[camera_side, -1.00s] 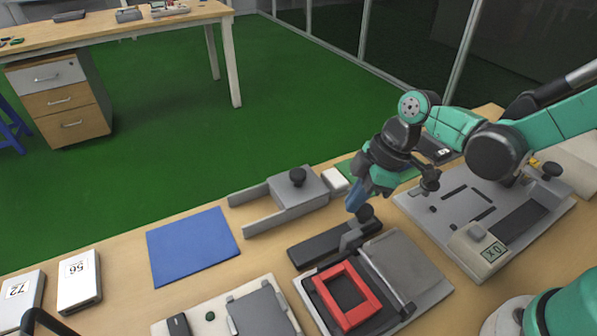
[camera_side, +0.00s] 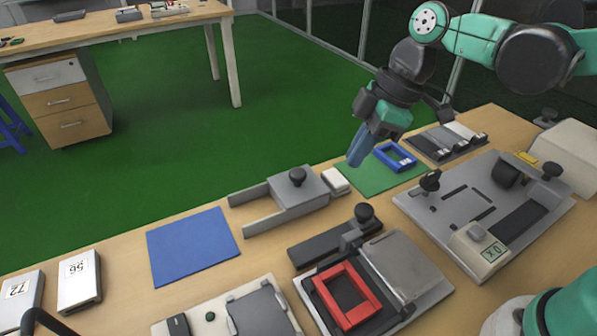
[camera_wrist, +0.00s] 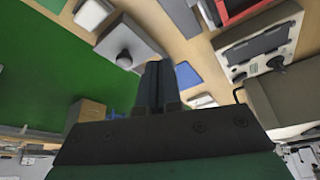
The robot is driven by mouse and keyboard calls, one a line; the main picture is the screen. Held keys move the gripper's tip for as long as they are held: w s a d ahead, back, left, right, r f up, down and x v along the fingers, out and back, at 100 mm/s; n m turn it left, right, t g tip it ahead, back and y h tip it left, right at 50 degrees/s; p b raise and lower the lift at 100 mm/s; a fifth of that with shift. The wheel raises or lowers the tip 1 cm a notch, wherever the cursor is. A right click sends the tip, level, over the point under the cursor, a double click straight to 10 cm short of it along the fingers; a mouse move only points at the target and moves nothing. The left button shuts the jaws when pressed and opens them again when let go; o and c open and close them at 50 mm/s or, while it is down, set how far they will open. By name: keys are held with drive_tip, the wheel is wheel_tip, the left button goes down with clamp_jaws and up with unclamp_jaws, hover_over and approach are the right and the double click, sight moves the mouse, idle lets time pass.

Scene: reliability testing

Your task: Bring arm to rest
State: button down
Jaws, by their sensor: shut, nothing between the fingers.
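My gripper (camera_side: 358,150) hangs from the teal and black arm in the side view, above the back edge of the table near the green mat (camera_side: 362,176). Its blue-grey fingers point down and slightly left, are shut together, and hold nothing. They are clear of the things on the table. In the wrist view the dark fingers (camera_wrist: 157,84) lie side by side, with the table behind them.
Below the gripper are a grey slotted fixture with a black knob (camera_side: 298,190), a black-knobbed bar (camera_side: 335,243) and a red frame (camera_side: 346,296). A blue frame (camera_side: 394,156) lies on the green mat. A blue mat (camera_side: 192,246) is bare. Air above the table is open.

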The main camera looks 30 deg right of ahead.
drive_tip(key=s+d+m+t+h, duration=0.3)
drive_tip(key=d+m, duration=0.6)
drive_tip(key=m, duration=0.3)
drive_tip(key=shift+s+f+m+t+h, duration=0.3)
drive_tip(key=shift+s+t, duration=0.3)
drive_tip(key=shift+t, duration=0.6)
